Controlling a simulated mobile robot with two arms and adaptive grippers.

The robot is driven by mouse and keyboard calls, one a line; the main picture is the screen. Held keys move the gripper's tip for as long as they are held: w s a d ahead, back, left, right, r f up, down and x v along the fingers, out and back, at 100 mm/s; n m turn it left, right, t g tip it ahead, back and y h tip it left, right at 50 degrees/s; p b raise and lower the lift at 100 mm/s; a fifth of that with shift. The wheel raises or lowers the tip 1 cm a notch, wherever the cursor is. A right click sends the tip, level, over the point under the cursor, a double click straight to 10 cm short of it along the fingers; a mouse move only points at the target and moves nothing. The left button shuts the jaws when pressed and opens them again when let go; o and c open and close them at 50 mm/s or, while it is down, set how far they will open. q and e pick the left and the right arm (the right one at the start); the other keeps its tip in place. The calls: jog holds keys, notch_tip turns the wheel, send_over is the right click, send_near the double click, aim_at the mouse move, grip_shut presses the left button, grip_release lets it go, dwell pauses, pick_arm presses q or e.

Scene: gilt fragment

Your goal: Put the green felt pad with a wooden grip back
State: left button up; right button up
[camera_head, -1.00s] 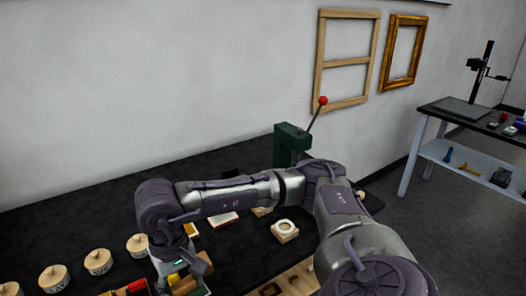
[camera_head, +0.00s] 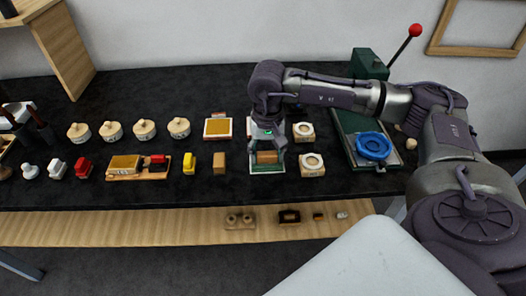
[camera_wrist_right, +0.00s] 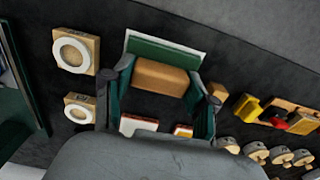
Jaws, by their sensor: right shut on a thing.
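The green felt pad (camera_wrist_right: 165,51) with its wooden grip (camera_wrist_right: 160,77) is between the fingers of my right gripper (camera_wrist_right: 158,88) in the right wrist view. In the head view my right gripper (camera_head: 267,150) points down over the dark bench, shut on the wooden grip (camera_head: 267,157). A white border shows at the pad's far edge in the wrist view. I cannot tell whether the pad touches what lies below it. My left gripper is not in view.
Two wooden blocks with white rings (camera_head: 312,164) stand close to the right. A tan block (camera_head: 219,163) and a yellow item (camera_head: 189,163) stand to the left. A framed golden pad (camera_head: 218,128) lies behind. A green press with a blue ring (camera_head: 373,146) is farther right.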

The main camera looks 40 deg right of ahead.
jog(key=w+f, duration=0.1)
jog(key=w, duration=0.1)
jog(key=w+d+f+p, duration=0.1)
jog(key=w, duration=0.1)
jog(key=w+d+f, duration=0.1)
jog(key=w, duration=0.1)
jog(key=shift+f, duration=0.3)
jog(key=shift+w+d+f, duration=0.1)
jog(key=shift+f, duration=0.1)
jog(key=shift+f+p, duration=0.35)
jog(key=shift+p, duration=0.05)
notch_tip(320, 180, down, 3)
jog(key=shift+f+p, duration=0.2)
jog(key=shift+p, duration=0.35)
jog(key=shift+f, duration=0.1)
jog(key=o, duration=0.6)
jog(key=shift+b, duration=0.3)
jog(key=shift+c, duration=0.2)
jog(key=o, duration=0.5)
jog(key=shift+c, duration=0.2)
